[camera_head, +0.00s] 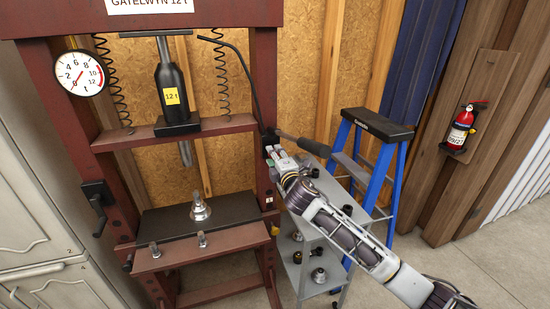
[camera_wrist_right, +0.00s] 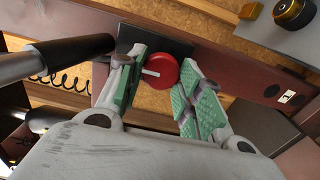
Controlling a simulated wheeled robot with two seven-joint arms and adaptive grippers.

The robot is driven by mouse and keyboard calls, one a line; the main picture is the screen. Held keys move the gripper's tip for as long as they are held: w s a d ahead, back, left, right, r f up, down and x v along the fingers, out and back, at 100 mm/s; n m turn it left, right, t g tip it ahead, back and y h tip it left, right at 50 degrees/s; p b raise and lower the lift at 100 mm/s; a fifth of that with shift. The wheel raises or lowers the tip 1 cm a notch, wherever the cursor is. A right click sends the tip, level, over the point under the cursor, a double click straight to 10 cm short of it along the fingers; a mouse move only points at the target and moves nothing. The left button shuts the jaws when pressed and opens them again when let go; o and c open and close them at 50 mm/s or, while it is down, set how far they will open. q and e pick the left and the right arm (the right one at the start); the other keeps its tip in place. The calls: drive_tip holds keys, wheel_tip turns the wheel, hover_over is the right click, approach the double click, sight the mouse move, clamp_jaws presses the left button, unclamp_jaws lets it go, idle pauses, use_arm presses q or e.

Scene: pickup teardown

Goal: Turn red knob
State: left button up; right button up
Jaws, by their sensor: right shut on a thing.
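The red knob (camera_wrist_right: 165,72) is a round disc with a pale bar across its face, mounted on a dark block (camera_wrist_right: 150,40) on the press's red upright. My right gripper (camera_wrist_right: 157,68) has its green-padded fingers on either side of the knob and is shut on it. In the head view my right gripper (camera_head: 271,150) reaches the right upright of the press (camera_head: 265,90), and the knob is hidden there. My left gripper is not in view.
A lever with a black grip (camera_head: 315,147) sticks out right beside my right gripper; its grip (camera_wrist_right: 75,50) is close in the wrist view. A grey shelf cart (camera_head: 318,235) and a blue stepladder (camera_head: 385,175) stand right of the press. A metal part (camera_head: 200,208) stands on the press bed.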

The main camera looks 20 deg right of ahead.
drive_tip(key=o, duration=1)
drive_tip(key=shift+o, duration=0.2)
drive_tip(key=shift+s, duration=0.15)
drive_tip(key=s, duration=1.1)
drive_tip(key=shift+s+d, duration=0.25)
drive_tip(key=shift+s, duration=0.1)
drive_tip(key=shift+f, duration=0.15)
